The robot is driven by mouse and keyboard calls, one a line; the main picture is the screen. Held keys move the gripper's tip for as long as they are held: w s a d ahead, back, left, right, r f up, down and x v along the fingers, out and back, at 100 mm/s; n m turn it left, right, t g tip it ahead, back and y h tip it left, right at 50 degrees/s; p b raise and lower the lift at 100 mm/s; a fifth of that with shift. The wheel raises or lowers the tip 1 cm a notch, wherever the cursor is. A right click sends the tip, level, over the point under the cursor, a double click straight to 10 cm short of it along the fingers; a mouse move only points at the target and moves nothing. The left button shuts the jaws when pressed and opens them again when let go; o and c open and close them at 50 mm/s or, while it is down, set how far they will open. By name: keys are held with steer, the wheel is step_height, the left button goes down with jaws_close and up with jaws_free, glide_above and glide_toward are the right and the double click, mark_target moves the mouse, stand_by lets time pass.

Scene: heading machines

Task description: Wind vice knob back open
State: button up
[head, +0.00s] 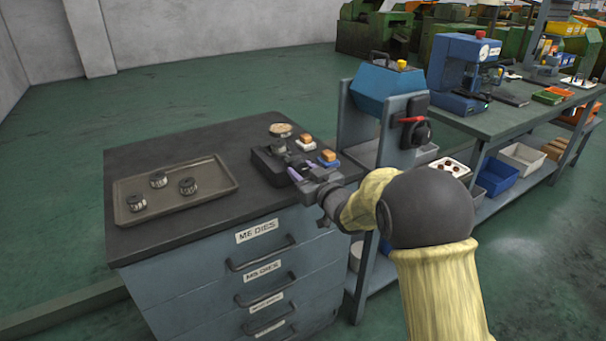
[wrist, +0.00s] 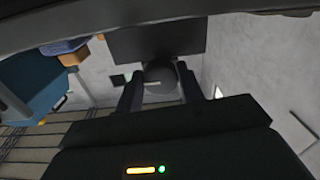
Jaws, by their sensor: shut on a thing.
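A small dark vice (head: 268,166) sits on the cabinet top near its right end, with a round grey piece standing on it. My gripper (head: 299,171) reaches in from the right, low against the vice's near right side. In the wrist view the two dark fingers (wrist: 160,92) stand on either side of a round grey knob (wrist: 158,76), in front of the dark vice body (wrist: 155,39). My gripper is shut on this knob. In the head view the knob is mostly hidden by the fingers. The width of the jaw gap cannot be told.
A tray (head: 222,165) with three dark round dies lies on the left of the cabinet top (head: 190,145). A round dish (head: 280,130) and two small blocks (head: 327,157) sit close beside the vice. A blue machine (head: 386,82) on a grey stand is just behind.

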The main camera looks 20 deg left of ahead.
steer(key=n+b, duration=0.3)
steer(key=shift+f+n+b, duration=0.25)
steer(key=shift+n+b, duration=0.15)
steer(key=n+b, duration=0.5)
steer(key=shift+d, duration=0.1)
steer(key=n+b, duration=0.4)
steer(key=n, duration=0.1)
steer(key=shift+b, duration=0.4)
steer(key=n+b, duration=0.2)
steer(key=n, duration=0.1)
steer(key=n+b, duration=0.1)
steer(key=shift+r+n+b, duration=0.25)
steer(key=shift+n+b, duration=0.05)
steer(key=shift+b, duration=0.1)
steer(key=o, duration=1)
steer(key=shift+r, duration=0.1)
